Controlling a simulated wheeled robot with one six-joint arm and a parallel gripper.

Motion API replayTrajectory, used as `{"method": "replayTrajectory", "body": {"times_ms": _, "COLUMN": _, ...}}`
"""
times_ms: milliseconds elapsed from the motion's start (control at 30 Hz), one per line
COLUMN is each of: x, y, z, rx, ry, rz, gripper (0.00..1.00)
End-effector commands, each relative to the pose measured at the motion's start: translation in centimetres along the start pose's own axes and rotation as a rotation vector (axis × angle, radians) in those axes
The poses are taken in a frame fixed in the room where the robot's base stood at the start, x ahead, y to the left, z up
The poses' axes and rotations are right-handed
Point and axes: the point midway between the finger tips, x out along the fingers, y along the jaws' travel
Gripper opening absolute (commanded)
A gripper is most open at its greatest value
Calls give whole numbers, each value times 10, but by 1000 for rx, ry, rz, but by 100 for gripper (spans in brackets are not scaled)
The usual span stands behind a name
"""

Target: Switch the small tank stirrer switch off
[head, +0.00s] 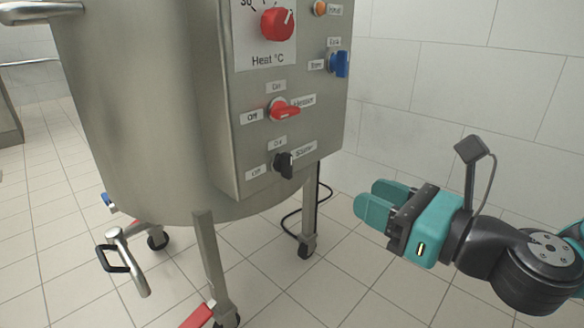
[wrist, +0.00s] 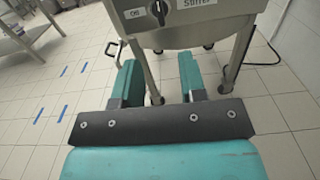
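The stirrer switch (head: 284,165) is a small black rotary knob low on the control box of the steel tank (head: 140,110). Labels reading On, Off and Stirrer surround it. In the wrist view the knob (wrist: 159,12) is at the top edge, near its Off label, and looks roughly upright; I cannot tell its setting for sure. My gripper (head: 376,200) is to the right of the knob and lower in the head view, clear of the tank. In the wrist view its two teal fingers (wrist: 160,78) are apart with nothing between them.
Above the stirrer switch sit a red mixer switch (head: 284,110), a red heat dial (head: 277,23) and a blue switch (head: 339,64). The tank stands on wheeled legs (head: 211,260). A black cable (head: 292,220) hangs behind. Floor around my gripper is free.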

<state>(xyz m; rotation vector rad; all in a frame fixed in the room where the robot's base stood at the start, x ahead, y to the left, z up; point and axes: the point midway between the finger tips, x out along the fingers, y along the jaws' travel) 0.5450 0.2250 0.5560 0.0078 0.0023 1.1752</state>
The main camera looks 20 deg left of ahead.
Motion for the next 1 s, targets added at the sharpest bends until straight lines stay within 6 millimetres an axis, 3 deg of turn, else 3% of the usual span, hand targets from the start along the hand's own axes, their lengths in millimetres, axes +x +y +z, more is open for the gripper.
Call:
{"method": "replayTrajectory", "body": {"times_ms": 33, "x": 8, "y": 2, "z": 7, "rx": 1, "ry": 2, "rz": 5, "gripper": 38}}
{"method": "replayTrajectory", "body": {"times_ms": 333, "x": 55, "y": 2, "z": 10, "rx": -3, "ry": 4, "rz": 5, "gripper": 38}}
{"method": "replayTrajectory", "body": {"times_ms": 1000, "x": 151, "y": 3, "z": 0, "rx": -10, "ry": 1, "rz": 6, "gripper": 38}}
